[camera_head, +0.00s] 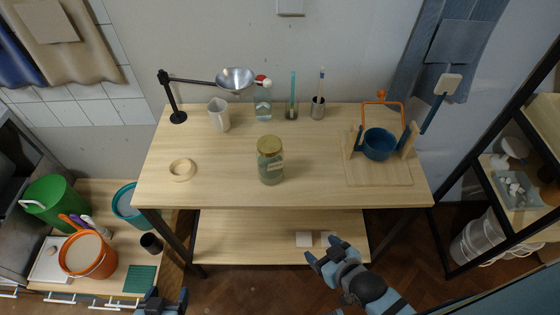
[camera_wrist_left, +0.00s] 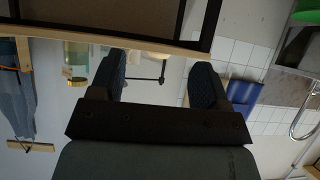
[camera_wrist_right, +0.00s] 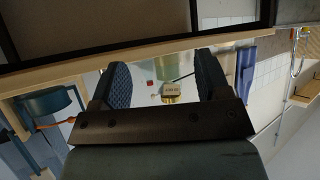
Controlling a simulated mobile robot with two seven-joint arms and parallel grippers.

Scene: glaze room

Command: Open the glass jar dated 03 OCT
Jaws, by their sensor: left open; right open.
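A glass jar (camera_head: 271,172) with a gold lid (camera_head: 269,144) and a pale label stands upright at the middle of the wooden table. The lid is on. The jar also shows upside down in the left wrist view (camera_wrist_left: 77,52) and between the fingers in the right wrist view (camera_wrist_right: 172,88); its label writing is too small to read surely. My left gripper (camera_head: 167,295) is open and empty at the bottom edge, in front of the table and low left. My right gripper (camera_head: 323,250) is open and empty in front of the table, right of the jar. Neither touches the jar.
On the table (camera_head: 220,190) are a wooden ring (camera_head: 181,169), a white pitcher (camera_head: 218,115), a funnel (camera_head: 235,78) on a black stand, a clear bottle (camera_head: 263,108), metal cup (camera_head: 318,109) and blue pot (camera_head: 379,146). The tabletop around the jar is clear.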

